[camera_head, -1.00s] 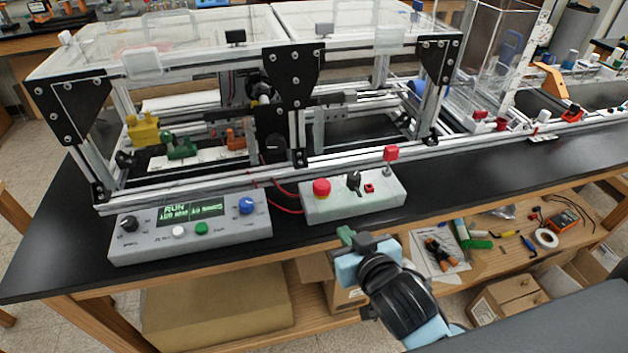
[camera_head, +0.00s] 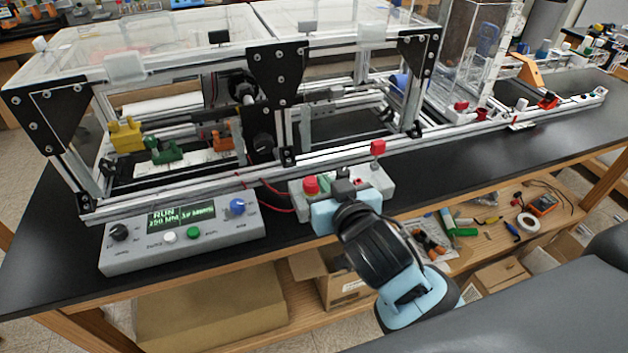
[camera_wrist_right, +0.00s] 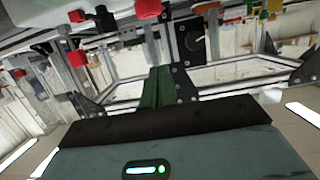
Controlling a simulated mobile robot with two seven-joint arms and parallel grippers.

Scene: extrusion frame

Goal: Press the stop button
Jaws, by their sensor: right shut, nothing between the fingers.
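A red round-topped button (camera_head: 311,184), the likely stop button, stands at the left end of a small grey control box (camera_head: 296,205) at the bench's front edge. Its label is unreadable. My right gripper (camera_head: 344,188) is over the front of this box, just right of the button and apart from it; its fingertips are hard to make out there. In the right wrist view, upside down, the shut green fingers (camera_wrist_right: 158,87) are empty, with the red button (camera_wrist_right: 147,8) beyond them at the top edge. My left gripper is not in view.
A black knob (camera_head: 343,172) and a red-topped lever (camera_head: 378,147) stand on the same box, close to my right gripper. A grey panel (camera_head: 130,258) with a green RUN display (camera_head: 180,216) and white, green and blue controls lies left. The extrusion frame (camera_head: 275,75) rises behind.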

